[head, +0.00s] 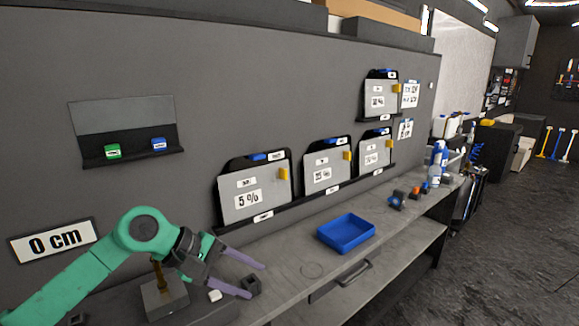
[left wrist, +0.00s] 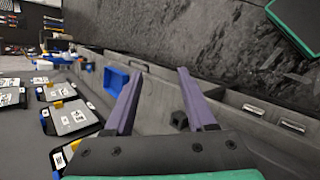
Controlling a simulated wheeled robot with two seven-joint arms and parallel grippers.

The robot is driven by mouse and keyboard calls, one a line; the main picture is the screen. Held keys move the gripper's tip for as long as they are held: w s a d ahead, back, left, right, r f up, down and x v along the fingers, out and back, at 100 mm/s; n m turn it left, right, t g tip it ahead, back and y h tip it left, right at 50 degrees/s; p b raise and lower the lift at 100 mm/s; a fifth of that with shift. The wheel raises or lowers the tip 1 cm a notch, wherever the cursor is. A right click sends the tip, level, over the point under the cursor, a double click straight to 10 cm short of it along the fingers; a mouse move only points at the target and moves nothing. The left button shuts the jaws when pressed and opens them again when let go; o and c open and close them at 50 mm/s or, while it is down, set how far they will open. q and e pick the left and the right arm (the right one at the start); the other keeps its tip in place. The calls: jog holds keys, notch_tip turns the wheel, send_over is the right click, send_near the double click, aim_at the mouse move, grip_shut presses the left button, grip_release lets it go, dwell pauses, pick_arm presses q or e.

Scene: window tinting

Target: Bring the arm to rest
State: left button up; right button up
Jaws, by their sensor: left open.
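My left arm, green with a dark wrist, comes in from the lower left in the head view. Its gripper (head: 250,278) has two purple fingers spread apart, with nothing between them. It is over the near part of the grey bench, left of the blue tray. In the left wrist view the same open gripper (left wrist: 157,88) points along the bench toward the blue tray. A small dark block (head: 252,284) lies close to the fingertips in the head view; it also shows in the left wrist view (left wrist: 179,120). My right gripper is not in view.
The empty blue tray (head: 346,233) sits on the bench (head: 290,262). Tint sample boards (head: 254,192) lean on the wall behind. A block with a wooden peg (head: 164,296) and a white piece (head: 215,296) are near the arm. Bottles (head: 437,160) stand at the far end.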

pick_arm(q)
jog(key=s+d+r+n+h, duration=0.1)
jog(key=d+r+n+h, duration=0.25)
jog(key=d, duration=0.35)
notch_tip(320, 180, up, 8)
jog(key=w+n+t+h, duration=0.3)
jog(key=n+t+h, duration=0.2)
jog(key=n+t, duration=0.65)
jog(key=w+a+f+n+t+y, duration=0.25)
jog(key=a+n+y, duration=0.3)
jog(key=n, duration=0.65)
jog(key=w+a+f+n+t+y, duration=0.1)
jog(key=a+f+n+t+y, duration=0.35)
jog(key=n, duration=0.75)
jog(key=s+a+f+n+g+y, duration=0.3)
jog(key=a+f+n+g+y, duration=0.5)
jog(key=f+n, duration=0.35)
jog(key=s+a+f+n+g, duration=0.3)
jog(key=s+f+n+g, duration=0.7)
jog(key=s+f, duration=1.05)
jog(key=s+f+g, duration=0.1)
jog(key=s+f, duration=0.2)
jog(key=f, duration=1.9)
jog(key=s+a+f+g, duration=0.1)
jog(key=s+a+f, duration=0.2)
jog(key=s+f, duration=1)
jog(key=s, duration=0.3)
jog(key=shift+s+a+f, duration=0.15)
